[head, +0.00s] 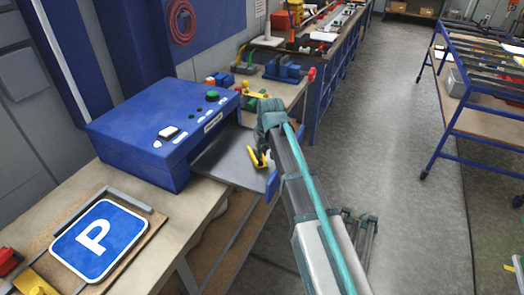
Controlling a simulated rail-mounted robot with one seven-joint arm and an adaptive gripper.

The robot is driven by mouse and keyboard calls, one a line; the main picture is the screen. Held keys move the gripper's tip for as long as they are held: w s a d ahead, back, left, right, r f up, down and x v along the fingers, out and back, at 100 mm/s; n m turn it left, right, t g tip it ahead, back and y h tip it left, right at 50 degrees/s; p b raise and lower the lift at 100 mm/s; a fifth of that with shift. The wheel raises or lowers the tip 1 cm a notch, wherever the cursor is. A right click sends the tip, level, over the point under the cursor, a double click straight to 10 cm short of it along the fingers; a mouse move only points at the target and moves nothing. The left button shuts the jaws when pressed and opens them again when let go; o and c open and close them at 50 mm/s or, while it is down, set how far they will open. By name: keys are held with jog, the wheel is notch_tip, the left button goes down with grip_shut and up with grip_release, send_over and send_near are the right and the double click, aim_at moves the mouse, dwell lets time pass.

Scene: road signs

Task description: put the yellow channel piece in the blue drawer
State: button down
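The drawer is pulled out of the right side of the blue box (150,148). Its grey floor (222,160) and blue front panel (272,186) show. A small yellow piece (257,163), which looks like the channel piece, is at the drawer's right end, close to the front panel. My gripper (264,157) points down over that end of the drawer, right at the yellow piece. My arm hides most of the gripper. I cannot tell whether its fingers grip the piece, or whether the piece touches the drawer floor.
A blue P sign (98,238) lies on the bench left of the drawer. Clamps and small parts, one of them yellow (252,91), stand on the bench behind the box. A blue-framed rack (485,95) stands far right. The floor between is mostly clear.

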jog(key=c, duration=1.3)
grip_release()
jog(key=b+v, duration=0.2)
jog(key=v, duration=1)
jog(key=shift+r, duration=0.1)
jog(key=shift+s, duration=0.1)
